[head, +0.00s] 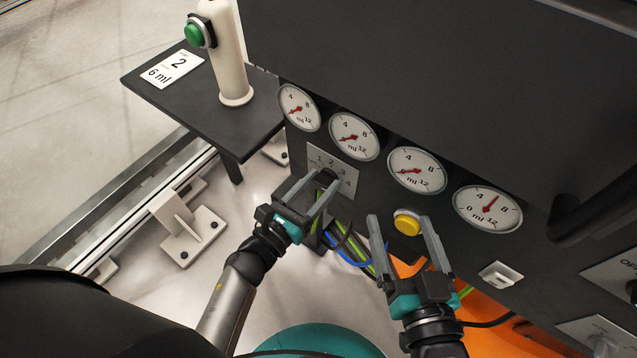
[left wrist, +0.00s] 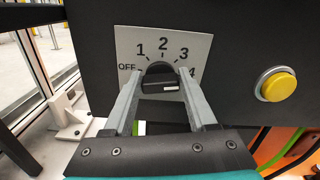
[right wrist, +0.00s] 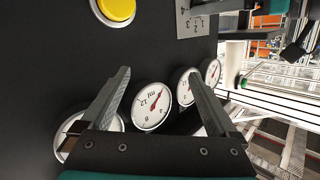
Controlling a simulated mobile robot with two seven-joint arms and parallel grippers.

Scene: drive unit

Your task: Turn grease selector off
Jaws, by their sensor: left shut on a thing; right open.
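The grease selector is a black knob (left wrist: 160,78) on a light plate (left wrist: 205,45) marked OFF, 1, 2, 3 and 4, seen in the left wrist view. A small white mark shows on the right part of the knob's front; I cannot tell for sure which label it points to. My left gripper (left wrist: 160,71) is shut on the knob, one finger on each side. In the head view my left gripper (head: 328,178) partly covers the knob and plate (head: 318,155). My right gripper (head: 403,215) is open and empty near the yellow button (head: 407,224).
Several round gauges (head: 416,170) run along the dark panel above the selector. A green button (head: 194,35) sits on a white post over a side shelf (head: 200,110). Cables (head: 350,255) hang below the panel. A small switch plate (head: 501,274) is at the right.

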